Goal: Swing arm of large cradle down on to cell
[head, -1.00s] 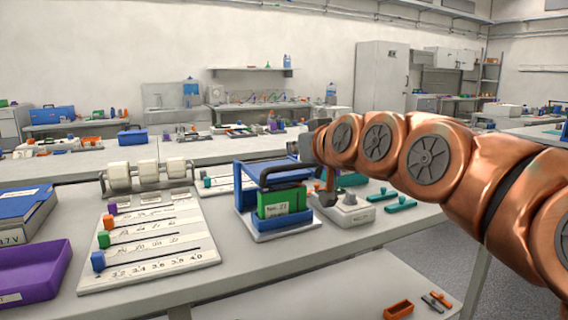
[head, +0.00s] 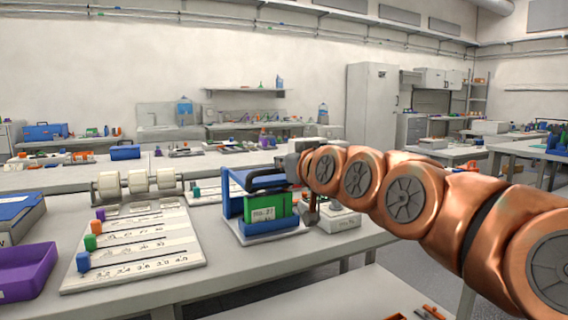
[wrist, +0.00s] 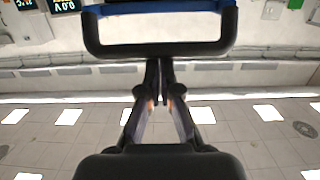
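The large cradle has a blue frame (head: 232,195) on a pale base at the near bench's right part. A green cell (head: 268,212) with a white label sits in it. The cradle's dark U-shaped arm (head: 268,179) reaches out above the cell, with a gap visible between them. In the wrist view, a dark U-shaped bar (wrist: 160,49) crosses the top, with a blue bar behind it. My gripper (wrist: 160,68) has its fingers together at that bar; whether they touch it is unclear. In the head view my gripper (head: 291,158) is beside the cradle's top right, its fingertips hidden.
A white slider board (head: 135,245) with coloured knobs lies left of the cradle, cream rollers (head: 137,184) behind it. A purple tray (head: 25,270) is at far left. A pale box (head: 338,219) stands close to the cradle's right.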

